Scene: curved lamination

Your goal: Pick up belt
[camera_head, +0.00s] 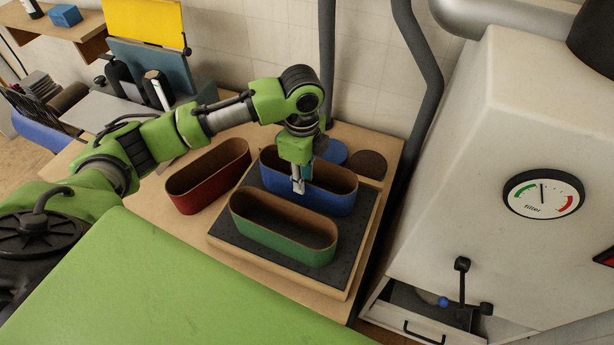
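Three belts stand on edge as long oval loops. The red belt (209,187) is on the wooden bench, left of the dark pad. The blue belt (331,199) stands at the back of the pad, and the green belt (282,243) stands at its front. My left gripper (298,187) points down at the front side of the blue belt, over its near rim. Its fingers look close together, but I cannot tell whether they grip the belt's wall. The gripper hides part of the blue belt. My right gripper is not in view.
Blue and dark round discs (368,164) lie behind the pad on the bench. A white filter cabinet (530,150) with a gauge and an open drawer stands at the right. Grey pipes rise behind the bench. Yellow and blue panels (145,22) stand at the back left.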

